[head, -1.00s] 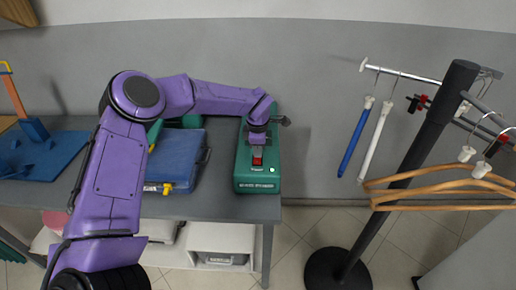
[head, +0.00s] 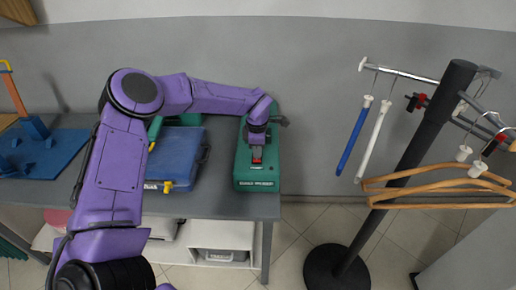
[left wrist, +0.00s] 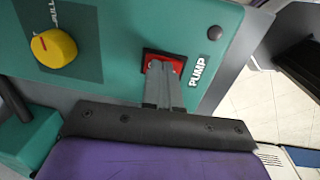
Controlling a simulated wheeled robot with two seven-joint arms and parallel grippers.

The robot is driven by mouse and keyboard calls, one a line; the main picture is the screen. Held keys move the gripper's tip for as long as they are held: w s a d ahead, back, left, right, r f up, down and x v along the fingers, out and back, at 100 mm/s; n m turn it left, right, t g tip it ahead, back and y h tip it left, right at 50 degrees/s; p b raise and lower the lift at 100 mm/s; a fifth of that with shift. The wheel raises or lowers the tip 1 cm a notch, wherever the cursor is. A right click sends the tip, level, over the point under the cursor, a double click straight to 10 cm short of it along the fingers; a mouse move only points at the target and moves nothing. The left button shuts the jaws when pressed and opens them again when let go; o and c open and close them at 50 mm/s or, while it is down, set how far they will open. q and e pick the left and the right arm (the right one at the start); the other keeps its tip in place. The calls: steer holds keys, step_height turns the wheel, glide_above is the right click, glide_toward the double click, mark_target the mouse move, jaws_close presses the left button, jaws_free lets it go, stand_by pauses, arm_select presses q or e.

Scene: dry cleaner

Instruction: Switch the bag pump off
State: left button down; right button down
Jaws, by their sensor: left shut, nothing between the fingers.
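The bag pump (head: 243,172) is a green box at the right end of the grey table. Its red rocker switch (left wrist: 180,62) sits in a dark frame beside the white word PUMP in the left wrist view. My left gripper (left wrist: 161,70) is shut and empty, with its fingertips against or just over the switch, covering part of it. In the head view the left gripper (head: 258,150) points down at the pump's front part. A small round lamp (left wrist: 214,32) near the switch looks dark grey and unlit. My right gripper is not in view.
A yellow knob (left wrist: 53,49) is on the pump panel. A blue case (head: 178,170) lies left of the pump, and a blue stand (head: 45,160) farther left. A dark rack (head: 410,160) with several hangers stands right of the table, with floor between.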

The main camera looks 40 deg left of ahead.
arm_select(q)
steer(key=shift+s+d+r, duration=0.15)
steer(key=shift+s, duration=0.1)
steer(key=r+p, duration=0.5)
steer(key=shift+w, duration=0.25)
steer(key=shift+w+a+r+b, duration=0.2)
steer(key=shift+r+b, duration=0.2)
steer(key=shift+b, duration=0.7)
step_height(320, 180, up, 8)
steer(key=b, duration=0.1)
steer(key=shift+w+a, duration=0.25)
